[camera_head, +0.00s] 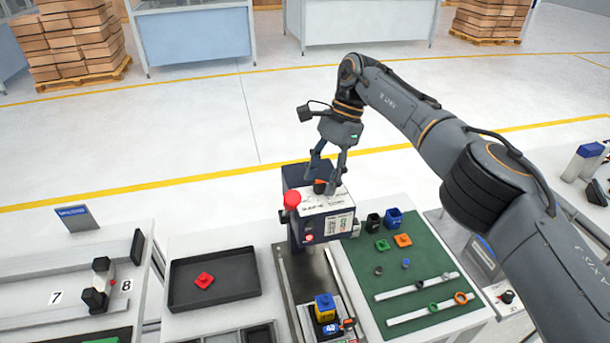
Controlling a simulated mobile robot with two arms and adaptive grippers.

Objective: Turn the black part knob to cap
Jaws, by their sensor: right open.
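A small black knob with an orange part (319,186) sits on the white top face of a dark blue machine box (293,176) in the middle of the view. My right gripper (322,180) reaches down to it from above. Its two fingers are open, one on each side of the knob; I cannot tell whether they touch it. The lettering around the knob is too small to read. My left gripper is not in view.
A red button (292,199) stands at the box's left edge. A dark tray (180,283) with a red part (204,281) lies left. A green mat (437,251) with several small parts lies right. Another black knob (507,297) is on a panel at the far right.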

